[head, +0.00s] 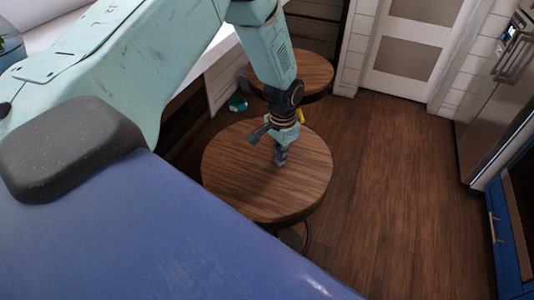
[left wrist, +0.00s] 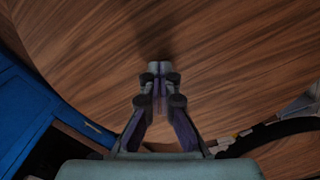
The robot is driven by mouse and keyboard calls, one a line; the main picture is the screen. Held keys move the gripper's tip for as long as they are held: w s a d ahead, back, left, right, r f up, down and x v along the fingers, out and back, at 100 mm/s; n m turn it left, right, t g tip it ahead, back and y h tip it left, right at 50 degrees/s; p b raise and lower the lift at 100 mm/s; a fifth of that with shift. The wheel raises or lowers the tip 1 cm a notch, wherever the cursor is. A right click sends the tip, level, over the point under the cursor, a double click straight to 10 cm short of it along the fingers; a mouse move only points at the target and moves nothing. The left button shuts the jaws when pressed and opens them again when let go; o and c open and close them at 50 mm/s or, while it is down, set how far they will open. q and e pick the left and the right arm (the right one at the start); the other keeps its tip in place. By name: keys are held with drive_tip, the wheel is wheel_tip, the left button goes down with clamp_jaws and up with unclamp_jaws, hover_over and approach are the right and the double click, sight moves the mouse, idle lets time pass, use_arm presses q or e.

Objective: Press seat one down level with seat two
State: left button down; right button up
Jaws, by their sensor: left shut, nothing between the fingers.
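Two round wooden stool seats show in the head view. The nearer seat (head: 240,185) is in the middle, and the farther seat (head: 312,72) is behind it, partly hidden by my left arm. Which is seat one is not marked. My left gripper (head: 281,160) is shut and empty, pointing down at the nearer seat. Its tips are at or just above the wood; I cannot tell if they touch. In the left wrist view the shut fingers (left wrist: 160,72) are over the wooden seat top (left wrist: 230,45). My right gripper is not in view.
Wooden floor (head: 390,160) is open to the right of the stools. A steel appliance (head: 490,110) and blue cabinet (head: 510,240) stand at the right. A white door (head: 410,45) is at the back. A small green object (head: 237,104) lies left of the farther stool.

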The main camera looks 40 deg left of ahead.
use_arm(q)
drive_tip(key=shift+s+f, duration=0.1)
drive_tip(key=shift+f, duration=0.2)
drive_tip(key=shift+r, duration=0.1)
drive_tip(key=shift+r+p, duration=0.65)
drive_tip(key=shift+r, duration=0.05)
drive_tip(key=shift+r+p, duration=2.6)
drive_tip(key=shift+r, duration=0.3)
drive_tip(key=shift+f, duration=0.15)
